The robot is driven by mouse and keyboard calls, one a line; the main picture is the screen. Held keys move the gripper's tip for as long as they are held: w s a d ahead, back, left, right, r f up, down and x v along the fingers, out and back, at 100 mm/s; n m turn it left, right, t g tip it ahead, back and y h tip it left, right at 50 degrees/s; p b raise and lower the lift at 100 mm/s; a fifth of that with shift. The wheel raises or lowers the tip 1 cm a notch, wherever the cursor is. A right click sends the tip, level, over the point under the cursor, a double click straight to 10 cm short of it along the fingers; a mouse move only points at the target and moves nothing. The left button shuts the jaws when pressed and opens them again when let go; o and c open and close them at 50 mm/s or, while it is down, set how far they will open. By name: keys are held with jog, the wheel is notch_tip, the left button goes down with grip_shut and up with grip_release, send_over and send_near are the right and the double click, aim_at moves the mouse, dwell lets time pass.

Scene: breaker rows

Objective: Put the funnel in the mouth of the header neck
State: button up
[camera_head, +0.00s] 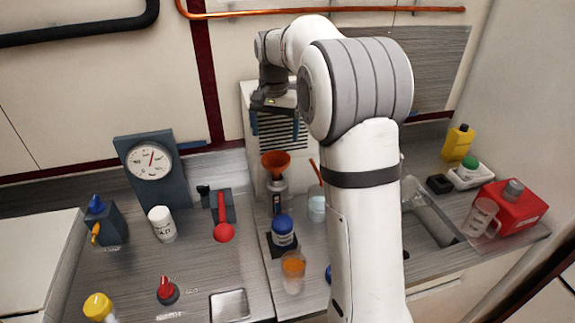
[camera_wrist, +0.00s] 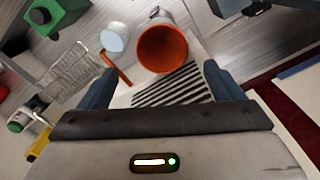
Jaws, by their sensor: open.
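The orange-red funnel (camera_head: 276,160) stands upright, wide end up, on top of a grey cylindrical neck (camera_head: 278,188) in front of the white vented unit. In the wrist view, the funnel (camera_wrist: 162,50) shows its open bowl, with part of the grey neck (camera_wrist: 150,13) beyond it. The joint between spout and neck is hidden, so I cannot tell how deep the funnel sits. My gripper (camera_head: 274,130) is open and empty above the funnel. Its blue fingers (camera_wrist: 158,72) are spread to either side in the wrist view, apart from the funnel.
A pale cup (camera_head: 317,208) with an orange-red stick stands right of the neck. A blue-capped jar (camera_head: 283,232) and an orange-topped jar (camera_head: 293,272) stand in front. The vented unit (camera_head: 254,105) rises behind. A red lever (camera_head: 223,230) lies left. My arm hides the counter's middle.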

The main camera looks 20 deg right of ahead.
jog(key=s+f+n+t, duration=0.2)
jog(key=s+n, duration=0.3)
jog(key=s, duration=2.6)
jog(key=shift+s+f+n+t, duration=0.3)
jog(key=shift+s+n+t, duration=0.1)
jog(key=shift+t, duration=0.3)
jog(key=shift+d, duration=0.1)
